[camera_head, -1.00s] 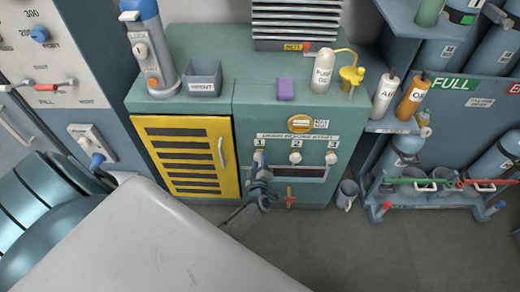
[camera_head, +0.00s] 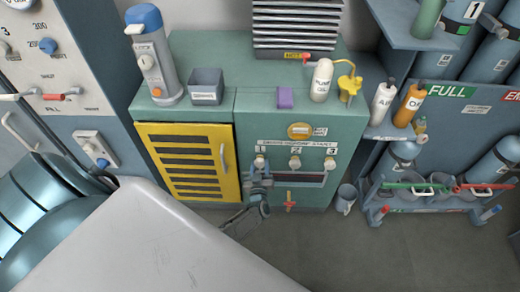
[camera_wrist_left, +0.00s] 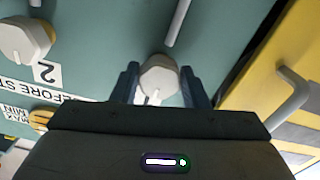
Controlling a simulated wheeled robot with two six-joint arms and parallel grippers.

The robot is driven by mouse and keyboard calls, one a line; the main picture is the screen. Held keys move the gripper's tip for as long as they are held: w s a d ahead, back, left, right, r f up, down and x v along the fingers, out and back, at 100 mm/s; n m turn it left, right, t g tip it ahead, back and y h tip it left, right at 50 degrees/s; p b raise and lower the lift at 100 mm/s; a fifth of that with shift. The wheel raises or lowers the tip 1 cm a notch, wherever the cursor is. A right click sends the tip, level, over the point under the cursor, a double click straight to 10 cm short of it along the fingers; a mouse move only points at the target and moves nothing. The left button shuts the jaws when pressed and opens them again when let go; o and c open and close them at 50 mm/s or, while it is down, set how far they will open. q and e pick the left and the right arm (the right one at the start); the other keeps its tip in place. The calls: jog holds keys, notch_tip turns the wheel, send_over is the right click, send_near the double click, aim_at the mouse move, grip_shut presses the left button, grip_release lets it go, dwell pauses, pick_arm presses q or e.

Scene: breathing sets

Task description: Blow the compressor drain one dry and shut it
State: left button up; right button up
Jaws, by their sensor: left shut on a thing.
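The compressor cabinet (camera_head: 240,110) is green and carries a row of three pale drain knobs under a "drain before start" label. Drain knob one (camera_head: 260,161) is at the left of the row, drain knob two (camera_head: 295,162) in the middle, and drain knob three (camera_head: 330,162) at the right. My left gripper (camera_head: 259,172) is at drain knob one. In the left wrist view its two fingers stand on either side of drain knob one (camera_wrist_left: 158,77), shut on it. Drain knob two (camera_wrist_left: 25,40) shows at the upper left there. My right gripper is out of view.
Below the knobs are a dark slot (camera_head: 312,179) and a red handle (camera_head: 290,201). A yellow louvred door (camera_head: 187,160) is to the left. A grey bin (camera_head: 206,86), purple block (camera_head: 286,98) and white bottle (camera_head: 321,80) stand on top. A mug (camera_head: 345,199) is on the floor.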

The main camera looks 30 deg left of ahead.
pick_arm(q)
jog(key=shift+f, duration=0.1)
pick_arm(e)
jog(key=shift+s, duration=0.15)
pick_arm(q)
jog(key=o, duration=1)
jog(key=shift+c, duration=0.2)
jog(key=shift+s+d, duration=0.15)
jog(key=shift+s, duration=0.15)
jog(key=v, duration=1)
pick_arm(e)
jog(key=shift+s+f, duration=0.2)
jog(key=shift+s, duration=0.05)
